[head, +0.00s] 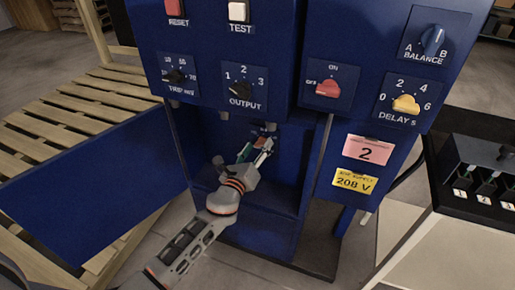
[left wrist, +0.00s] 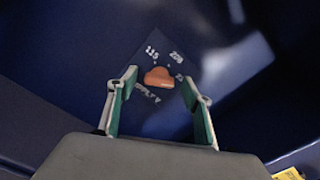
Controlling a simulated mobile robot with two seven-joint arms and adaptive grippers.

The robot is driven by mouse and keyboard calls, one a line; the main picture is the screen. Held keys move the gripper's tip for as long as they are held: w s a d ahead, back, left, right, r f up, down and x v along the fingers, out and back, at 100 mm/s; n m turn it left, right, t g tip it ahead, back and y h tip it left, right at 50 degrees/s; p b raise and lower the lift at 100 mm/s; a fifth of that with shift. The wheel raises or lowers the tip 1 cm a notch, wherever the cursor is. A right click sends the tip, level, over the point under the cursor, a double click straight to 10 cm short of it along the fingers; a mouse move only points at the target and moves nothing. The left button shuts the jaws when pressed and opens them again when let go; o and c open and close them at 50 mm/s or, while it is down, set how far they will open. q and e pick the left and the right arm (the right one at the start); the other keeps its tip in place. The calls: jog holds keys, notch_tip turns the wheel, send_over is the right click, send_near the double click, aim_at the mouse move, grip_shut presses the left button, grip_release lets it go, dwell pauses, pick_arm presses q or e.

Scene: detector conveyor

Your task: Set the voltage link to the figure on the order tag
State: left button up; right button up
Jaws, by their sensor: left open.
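In the left wrist view an orange knob-like link (left wrist: 158,77) sits on a dark blue plate marked 115, 208, a partly unreadable third figure and a "supply V" label. Its exact setting is hard to tell. My left gripper (left wrist: 160,100) is open, its two green-padded fingers on either side of the link, apart from it as far as I can see. In the head view my left gripper (head: 257,151) reaches into the cabinet's lower recess and mostly hides the link. A yellow tag (head: 355,182) reads "208 V" below a pink tag (head: 370,150) reading "2". My right gripper is out of view.
The recess walls stand close around my left gripper. An open blue door (head: 80,190) is at left, beside wooden pallets (head: 50,110). A black numbered box (head: 475,165) stands right.

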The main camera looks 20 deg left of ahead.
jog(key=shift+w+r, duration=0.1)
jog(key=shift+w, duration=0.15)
pick_arm(q)
jog(key=c, duration=1.1)
